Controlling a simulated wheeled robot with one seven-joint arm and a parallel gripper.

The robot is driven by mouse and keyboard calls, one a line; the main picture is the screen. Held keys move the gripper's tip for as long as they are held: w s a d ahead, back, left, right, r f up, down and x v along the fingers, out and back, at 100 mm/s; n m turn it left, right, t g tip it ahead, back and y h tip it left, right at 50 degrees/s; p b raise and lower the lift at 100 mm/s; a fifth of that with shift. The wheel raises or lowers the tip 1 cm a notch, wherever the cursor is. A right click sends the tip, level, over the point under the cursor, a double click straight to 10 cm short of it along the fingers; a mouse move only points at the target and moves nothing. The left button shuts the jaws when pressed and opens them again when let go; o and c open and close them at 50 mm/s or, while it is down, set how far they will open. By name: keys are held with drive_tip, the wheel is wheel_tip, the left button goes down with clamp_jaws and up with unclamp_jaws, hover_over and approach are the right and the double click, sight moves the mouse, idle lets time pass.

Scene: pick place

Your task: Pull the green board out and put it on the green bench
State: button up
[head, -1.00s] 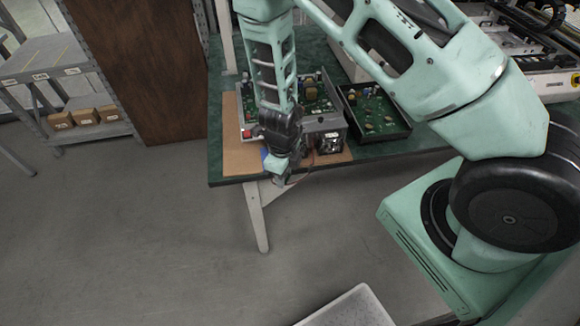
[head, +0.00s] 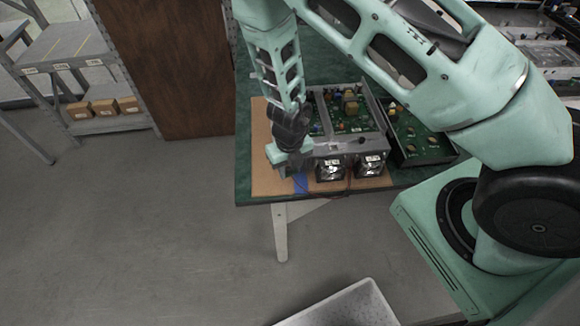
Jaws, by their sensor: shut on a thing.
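A green board (head: 345,112) with several small parts on it lies inside an open grey metal case (head: 345,149). A second green board (head: 418,137) lies in a black tray (head: 447,156) to the right of the case. Both stand on the green bench (head: 262,82). My gripper (head: 287,166) is at the front left corner of the case, low over the brown mat. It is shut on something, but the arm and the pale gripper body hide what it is. The left side of the case is hidden behind my arm.
The brown mat (head: 267,182) lies under the case, with a blue patch (head: 301,184) near the bench's front edge. Thin wires hang at the case front. Bare green bench shows at the back left. A grey shelf with small boxes (head: 104,107) stands left; a pale bin (head: 350,308) is below.

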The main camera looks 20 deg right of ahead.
sight(290, 182)
drive_tip(key=shift+f+b, duration=2.05)
drive_tip(key=shift+f, duration=0.05)
drive_tip(key=o, duration=1.2)
drive_tip(key=c, duration=0.4)
drive_tip(key=shift+o, duration=0.2)
drive_tip(key=shift+r, duration=0.2)
wheel_tip(290, 182, up, 7)
drive_tip(key=p, duration=0.7)
drive_tip(key=shift+f, duration=0.1)
